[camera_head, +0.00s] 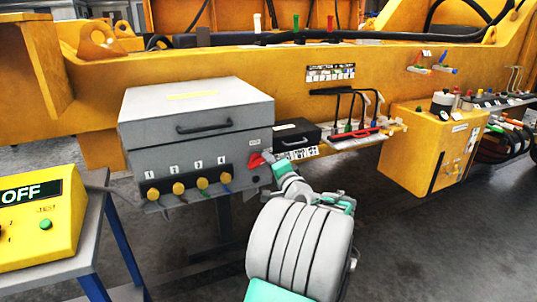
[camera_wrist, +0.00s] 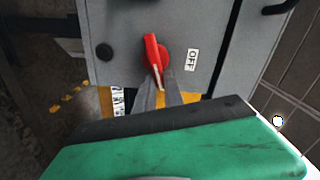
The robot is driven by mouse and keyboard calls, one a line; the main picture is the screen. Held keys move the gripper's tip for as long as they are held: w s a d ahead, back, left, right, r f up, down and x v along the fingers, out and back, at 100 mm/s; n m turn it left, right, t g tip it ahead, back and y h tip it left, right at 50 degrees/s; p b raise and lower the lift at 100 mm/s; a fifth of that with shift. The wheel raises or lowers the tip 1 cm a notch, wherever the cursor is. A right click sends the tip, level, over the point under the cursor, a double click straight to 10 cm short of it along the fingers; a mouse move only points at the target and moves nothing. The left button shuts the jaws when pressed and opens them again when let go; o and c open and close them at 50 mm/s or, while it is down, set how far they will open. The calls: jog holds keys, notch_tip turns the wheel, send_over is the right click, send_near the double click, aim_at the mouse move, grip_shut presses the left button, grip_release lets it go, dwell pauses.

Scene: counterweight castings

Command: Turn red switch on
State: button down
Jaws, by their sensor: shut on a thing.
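The red switch (camera_head: 256,160) is a rotary handle on the right part of the grey box's front. In the wrist view the red switch (camera_wrist: 152,50) shows a white line along its handle, and an OFF label (camera_wrist: 192,60) is printed beside it. My gripper (camera_head: 270,163) is at the switch. In the wrist view the grey fingers of my gripper (camera_wrist: 158,88) are closed on the narrow end of the handle. The fingertips hide part of that end.
The grey box (camera_head: 197,150) has a lid handle and a row of yellow knobs (camera_head: 203,184). A yellow OFF panel (camera_head: 40,215) stands on a table at left. A small black box (camera_head: 296,133) and a tool tray (camera_head: 355,139) are at right. Open floor lies at lower right.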

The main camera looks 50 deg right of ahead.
jog(key=shift+a+f+m+p, duration=0.1)
jog(key=shift+f+m+p, duration=0.4)
jog(key=shift+m, duration=0.45)
jog(key=shift+f+m+p, duration=0.3)
jog(key=shift+m+p, duration=0.35)
jog(key=shift+m, duration=0.3)
jog(key=c, duration=1.6)
grip_release()
jog(key=shift+o, duration=0.8)
jog(key=shift+w+a+r, duration=0.1)
jog(key=shift+w+r, duration=0.05)
jog(key=shift+r, duration=0.05)
jog(key=v, duration=0.7)
jog(key=shift+s+a, duration=0.15)
jog(key=shift+s, duration=0.2)
